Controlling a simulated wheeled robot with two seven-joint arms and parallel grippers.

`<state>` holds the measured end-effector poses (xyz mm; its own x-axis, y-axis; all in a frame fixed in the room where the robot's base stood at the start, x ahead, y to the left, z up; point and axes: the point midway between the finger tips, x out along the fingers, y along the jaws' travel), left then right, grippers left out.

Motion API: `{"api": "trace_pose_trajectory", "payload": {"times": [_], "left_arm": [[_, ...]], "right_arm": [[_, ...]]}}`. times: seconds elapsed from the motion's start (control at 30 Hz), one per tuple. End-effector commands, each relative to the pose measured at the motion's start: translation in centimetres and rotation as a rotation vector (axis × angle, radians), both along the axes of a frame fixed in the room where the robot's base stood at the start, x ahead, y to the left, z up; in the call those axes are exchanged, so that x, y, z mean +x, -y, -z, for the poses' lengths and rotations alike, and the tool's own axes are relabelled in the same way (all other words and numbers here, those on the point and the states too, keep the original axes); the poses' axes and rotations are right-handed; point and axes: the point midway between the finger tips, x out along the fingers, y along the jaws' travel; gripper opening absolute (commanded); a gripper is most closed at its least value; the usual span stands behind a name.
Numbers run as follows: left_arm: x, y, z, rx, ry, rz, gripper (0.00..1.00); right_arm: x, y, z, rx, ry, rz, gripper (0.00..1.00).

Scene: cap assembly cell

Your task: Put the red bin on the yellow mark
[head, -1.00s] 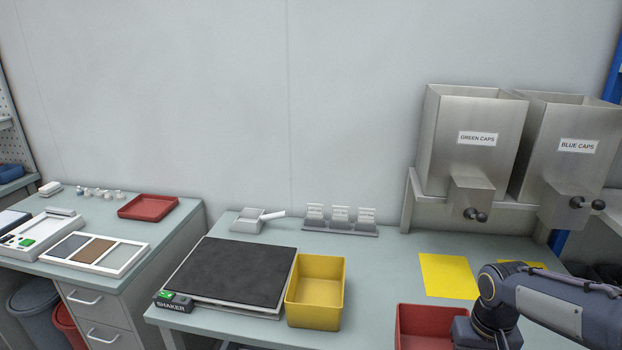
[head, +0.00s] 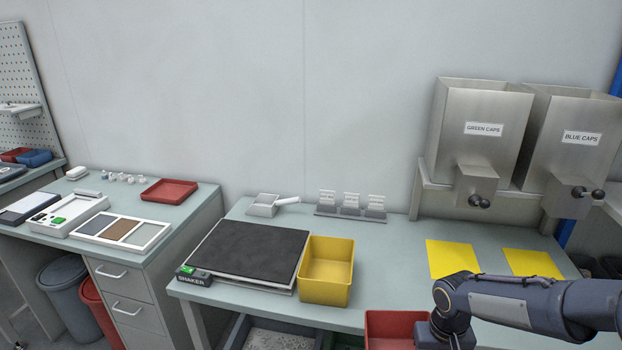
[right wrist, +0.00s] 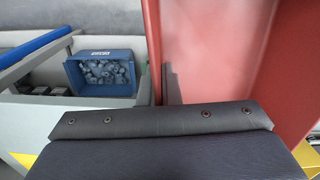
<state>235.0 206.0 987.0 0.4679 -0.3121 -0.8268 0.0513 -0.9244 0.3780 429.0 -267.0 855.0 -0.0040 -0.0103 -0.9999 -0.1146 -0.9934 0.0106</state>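The red bin (head: 388,328) is at the bottom of the head view, at the front edge of the table, partly cut off by the frame. Its red wall (right wrist: 225,60) fills the right of the right wrist view. My right gripper (right wrist: 168,85) is at this wall and appears shut on it; its fingertips are mostly hidden. My right wrist covers the bin's right side in the head view. Two yellow marks lie flat under the cap hoppers: a left one (head: 452,258) and a right one (head: 531,263), both bare where visible. My left gripper is not in view.
A yellow bin (head: 326,270) stands beside the black-topped shaker (head: 248,255), left of the red bin. The green caps hopper (head: 482,125) and blue caps hopper (head: 568,150) hang above the marks. A blue bin (right wrist: 103,75) with bluish-grey pieces shows in the right wrist view.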

Motion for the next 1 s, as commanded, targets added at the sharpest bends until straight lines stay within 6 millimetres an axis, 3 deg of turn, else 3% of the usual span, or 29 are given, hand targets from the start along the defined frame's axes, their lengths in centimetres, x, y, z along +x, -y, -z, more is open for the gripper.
{"api": "trace_pose_trajectory", "payload": {"times": [0.2,0.3,1.0], "left_arm": [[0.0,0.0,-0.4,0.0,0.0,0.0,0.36],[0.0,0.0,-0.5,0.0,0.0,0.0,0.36],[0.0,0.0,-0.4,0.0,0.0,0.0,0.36]], "right_arm": [[1.4,-4.9,3.5,0.008,0.0,-0.089,0.0],[1.7,-6.2,4.3,0.009,0.003,-0.11,0.0],[1.7,-6.5,4.7,0.013,0.006,-0.113,0.0]]}}
